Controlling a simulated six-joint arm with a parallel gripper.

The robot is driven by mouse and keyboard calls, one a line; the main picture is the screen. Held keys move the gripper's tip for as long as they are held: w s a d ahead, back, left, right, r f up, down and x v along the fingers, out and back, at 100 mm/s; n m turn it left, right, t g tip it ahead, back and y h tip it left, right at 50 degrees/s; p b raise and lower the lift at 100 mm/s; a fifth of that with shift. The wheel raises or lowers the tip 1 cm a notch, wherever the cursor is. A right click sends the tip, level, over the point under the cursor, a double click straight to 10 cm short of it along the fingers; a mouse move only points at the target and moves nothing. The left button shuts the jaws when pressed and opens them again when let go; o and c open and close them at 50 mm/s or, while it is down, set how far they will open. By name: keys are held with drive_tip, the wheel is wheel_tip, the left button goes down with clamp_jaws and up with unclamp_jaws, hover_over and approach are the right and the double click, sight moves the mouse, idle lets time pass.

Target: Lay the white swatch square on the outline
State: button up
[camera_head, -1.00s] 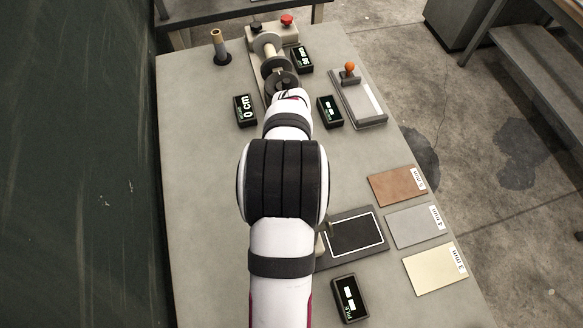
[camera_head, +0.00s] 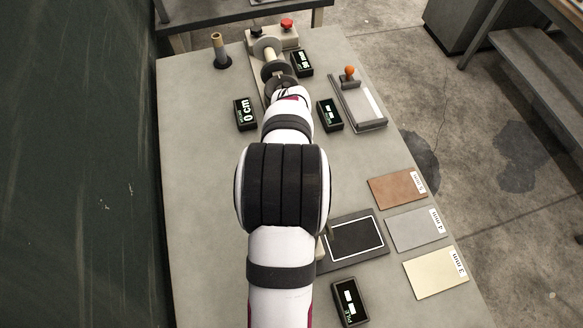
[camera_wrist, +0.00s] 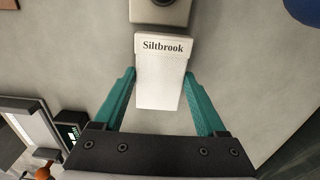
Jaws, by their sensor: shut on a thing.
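My gripper (camera_wrist: 159,74) shows in the wrist view with two teal fingers, one along each side of a white swatch (camera_wrist: 160,88) printed "Siltbrook". It is shut on this swatch. The printed end points away from the gripper's palm. In the head view my own arm hides the gripper and the swatch. The outline (camera_head: 382,237) is a thin white rectangle on a dark board (camera_head: 363,259) at the lower middle of the table. The outlined area is bare where it shows. My arm covers the board's left part.
Brown (camera_head: 397,187), grey (camera_head: 416,229) and cream (camera_head: 435,272) plates lie right of the board. A small display (camera_head: 350,301) stands below it. A spool device (camera_head: 268,47) and a tray with an orange knob (camera_head: 349,71) stand farther back. The table's left middle is clear.

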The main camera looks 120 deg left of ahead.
drive_tip(key=r, duration=0.3)
drive_tip(key=shift+w+r, duration=0.15)
drive_tip(key=shift+w, duration=0.05)
drive_tip(key=w+d+r+m, duration=0.15)
drive_tip(key=w+r, duration=0.25)
drive_tip(key=w, duration=0.7)
drive_tip(key=w+r+m, duration=0.3)
drive_tip(key=w+r, duration=0.1)
drive_tip(key=w, duration=0.6)
drive_tip(key=w+d+r+m, duration=0.1)
drive_tip(key=w+r+m, duration=0.25)
drive_tip(key=w, duration=0.75)
drive_tip(key=w+d+r+m, duration=0.25)
drive_tip(key=w+d, duration=0.25)
drive_tip(key=w, duration=0.3)
drive_tip(key=w+d+r+m, duration=0.2)
drive_tip(key=w+d+m, duration=0.1)
drive_tip(key=w+d, duration=0.3)
drive_tip(key=w+d+r+m, duration=0.2)
drive_tip(key=w+d+m, duration=0.1)
drive_tip(key=d, duration=0.6)
drive_tip(key=w+d+r+m, duration=0.3)
drive_tip(key=d+m, duration=0.3)
drive_tip(key=d, duration=0.4)
drive_tip(key=w+d+r+m, duration=0.2)
drive_tip(key=w+d+m, duration=0.2)
drive_tip(key=d, duration=0.6)
drive_tip(key=shift+w+d+r, duration=0.2)
drive_tip(key=shift+d+r, duration=0.05)
drive_tip(key=shift+r, duration=0.15)
